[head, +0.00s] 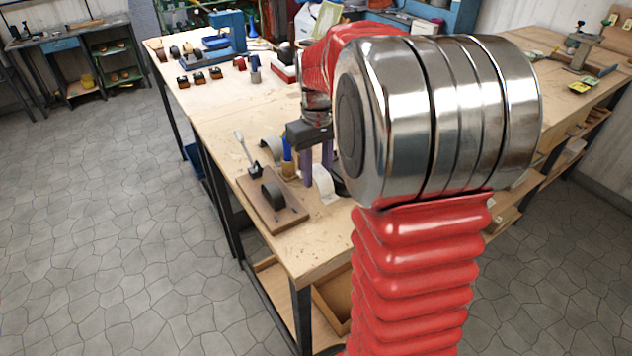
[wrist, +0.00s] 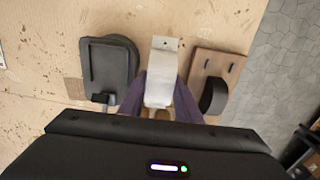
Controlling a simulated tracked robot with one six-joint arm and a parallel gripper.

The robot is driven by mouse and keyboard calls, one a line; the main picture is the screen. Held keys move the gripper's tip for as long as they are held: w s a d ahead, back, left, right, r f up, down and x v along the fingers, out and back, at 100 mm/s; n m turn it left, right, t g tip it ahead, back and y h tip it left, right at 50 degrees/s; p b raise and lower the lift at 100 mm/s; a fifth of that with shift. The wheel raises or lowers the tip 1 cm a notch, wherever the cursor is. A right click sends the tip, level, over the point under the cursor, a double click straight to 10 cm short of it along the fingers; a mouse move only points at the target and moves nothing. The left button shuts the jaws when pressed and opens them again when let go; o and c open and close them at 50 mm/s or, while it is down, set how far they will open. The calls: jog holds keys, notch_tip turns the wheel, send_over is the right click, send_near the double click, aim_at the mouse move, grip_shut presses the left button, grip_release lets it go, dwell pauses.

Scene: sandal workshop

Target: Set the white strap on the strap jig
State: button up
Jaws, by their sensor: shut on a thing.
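The white strap (wrist: 160,72) is a pale curved band. In the wrist view it lies between the two purple fingers of my gripper (wrist: 165,100), which is shut on it. In the head view the strap (head: 322,182) shows below the fingers of my gripper (head: 307,160), close above or on the bench; I cannot tell which. A wooden board (head: 283,217) with a black arched piece, which looks like the strap jig, is left of the strap.
A dark sole-shaped block (wrist: 108,62) lies left of the strap in the wrist view. In the head view, a lever (head: 241,142) stands by the board and a grey arch (head: 270,149) behind it. The bench edge is close to the board. My arm hides much of the bench.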

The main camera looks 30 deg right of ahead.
aim_at(317, 170)
jog(key=shift+f, duration=1.6)
jog(key=shift+f, duration=0.15)
jog(key=o, duration=0.8)
notch_tip(317, 170, up, 12)
jog(key=shift+r, duration=0.15)
